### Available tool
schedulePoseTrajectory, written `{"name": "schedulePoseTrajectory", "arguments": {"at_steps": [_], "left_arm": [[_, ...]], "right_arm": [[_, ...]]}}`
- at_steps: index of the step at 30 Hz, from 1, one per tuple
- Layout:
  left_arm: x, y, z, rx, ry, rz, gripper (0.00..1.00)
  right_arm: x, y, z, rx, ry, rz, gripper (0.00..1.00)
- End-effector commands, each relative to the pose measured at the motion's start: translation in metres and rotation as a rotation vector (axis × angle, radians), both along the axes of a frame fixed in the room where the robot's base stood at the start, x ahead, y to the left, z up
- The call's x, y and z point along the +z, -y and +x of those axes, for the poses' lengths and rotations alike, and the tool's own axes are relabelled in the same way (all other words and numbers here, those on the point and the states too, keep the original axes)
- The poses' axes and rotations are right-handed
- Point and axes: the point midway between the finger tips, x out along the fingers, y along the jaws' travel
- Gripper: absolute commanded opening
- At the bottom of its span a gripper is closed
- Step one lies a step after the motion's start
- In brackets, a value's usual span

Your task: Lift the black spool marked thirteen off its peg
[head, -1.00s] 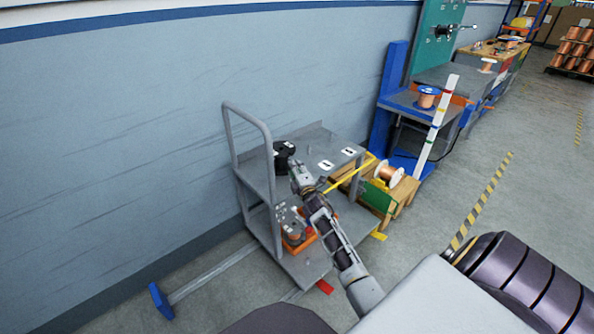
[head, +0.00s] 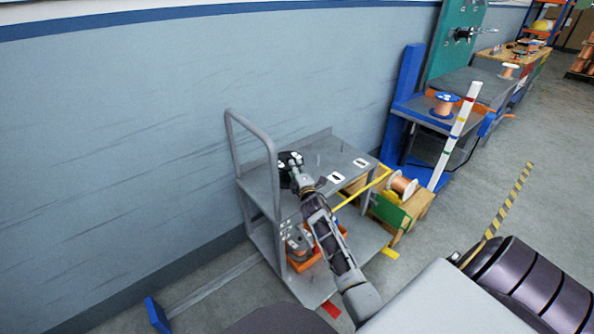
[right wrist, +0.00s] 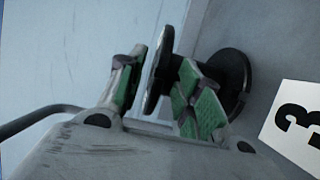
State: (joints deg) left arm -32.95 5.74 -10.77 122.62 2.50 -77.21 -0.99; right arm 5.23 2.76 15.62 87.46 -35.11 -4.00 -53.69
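The black spool (head: 284,177) stands on the top shelf of the grey cart (head: 325,153), partly covered by my right gripper (head: 296,170) in the head view. In the right wrist view the spool shows two dark round flanges (right wrist: 236,75). There, my right gripper (right wrist: 163,78) is open, its green-padded fingers on either side of the flange farther from the shelf. Firm contact cannot be made out. The peg is hidden. A white label with a black 3 (right wrist: 298,125) lies beside the spool, cut off by the picture edge. My left gripper is not in view.
The cart's tubular handle (head: 272,150) rises close to the left of the spool. Two white labels lie on the shelf's right part. An orange bin (head: 303,262) sits on the lower shelf. A wooden crate with a copper spool (head: 403,184) stands to the right.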

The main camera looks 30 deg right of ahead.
Motion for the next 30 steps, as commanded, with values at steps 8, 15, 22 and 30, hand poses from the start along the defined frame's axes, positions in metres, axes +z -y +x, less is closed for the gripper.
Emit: {"name": "schedulePoseTrajectory", "arguments": {"at_steps": [8, 15, 22, 30], "left_arm": [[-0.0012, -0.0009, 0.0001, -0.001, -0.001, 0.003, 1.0], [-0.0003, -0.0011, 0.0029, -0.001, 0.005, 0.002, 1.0], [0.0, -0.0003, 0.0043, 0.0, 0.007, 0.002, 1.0], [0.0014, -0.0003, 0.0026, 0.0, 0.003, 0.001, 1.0]], "right_arm": [[0.0001, -0.0001, 0.0, 0.0, 0.0, 0.0, 0.34], [0.0, 0.0, 0.0, 0.0, 0.0, -0.001, 0.03], [0.0008, 0.0, 0.0002, 0.001, 0.002, -0.001, 0.0], [0.0029, -0.0001, 0.0001, 0.001, 0.001, -0.001, 0.0]]}}
